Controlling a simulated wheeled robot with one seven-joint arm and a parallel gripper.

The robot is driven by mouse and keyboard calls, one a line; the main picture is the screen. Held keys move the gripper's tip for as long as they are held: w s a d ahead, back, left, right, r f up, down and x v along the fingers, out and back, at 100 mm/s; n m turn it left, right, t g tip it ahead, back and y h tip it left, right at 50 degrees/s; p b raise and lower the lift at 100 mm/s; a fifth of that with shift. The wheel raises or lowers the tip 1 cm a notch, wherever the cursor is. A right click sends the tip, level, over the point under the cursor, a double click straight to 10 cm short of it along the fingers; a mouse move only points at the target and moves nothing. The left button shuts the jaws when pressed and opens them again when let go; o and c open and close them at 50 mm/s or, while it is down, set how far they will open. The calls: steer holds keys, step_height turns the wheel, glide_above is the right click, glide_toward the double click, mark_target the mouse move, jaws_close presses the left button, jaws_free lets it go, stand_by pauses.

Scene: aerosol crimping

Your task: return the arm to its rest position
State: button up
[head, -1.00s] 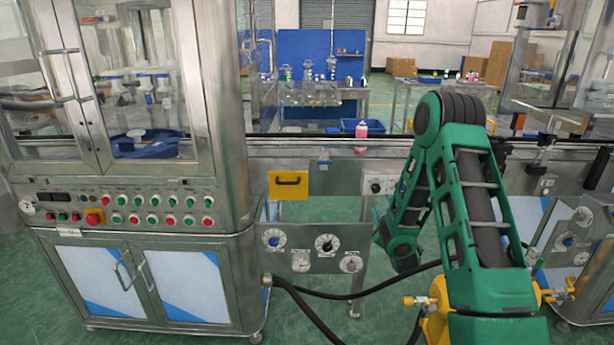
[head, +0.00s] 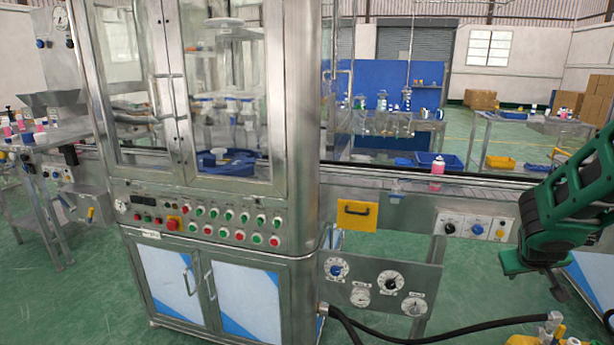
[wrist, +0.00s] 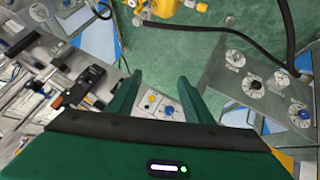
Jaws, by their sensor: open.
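My arm (head: 570,195), green with dark joints, hangs at the right edge of the head view, in front of the machine line. Its upper part is cut off by the frame. In the wrist view my gripper (wrist: 159,77) shows two green fingers spread apart with nothing between them. Behind the fingers lies a grey panel with a yellow and a blue knob (wrist: 168,112), clear of the fingers as far as I can tell.
The steel crimping cabinet (head: 200,130) with glass doors and buttons stands left of centre. A pink bottle (head: 438,166) stands on the conveyor. A yellow handled plate (head: 357,214) and a gauge panel (head: 375,284) are below it. A black hose (head: 450,331) runs across the lower right.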

steer(key=s+a+r+m+g+y, duration=0.1)
steer(key=s+a+g+y, duration=0.1)
steer(key=s+a, duration=0.3)
steer(key=s+a+r+m+g+y, duration=0.1)
steer(key=s+a, duration=0.4)
steer(key=s, duration=0.9)
steer(key=s+a+r+m+g+y, duration=0.2)
steer(key=s+a, duration=0.3)
steer(key=s, duration=0.4)
steer(key=shift+s+g+y, duration=0.35)
steer(key=shift+g+y, duration=0.25)
steer(key=shift+y, duration=0.2)
steer(key=shift+a, duration=0.1)
steer(key=shift+w+f, duration=0.25)
steer(key=shift+w, duration=0.4)
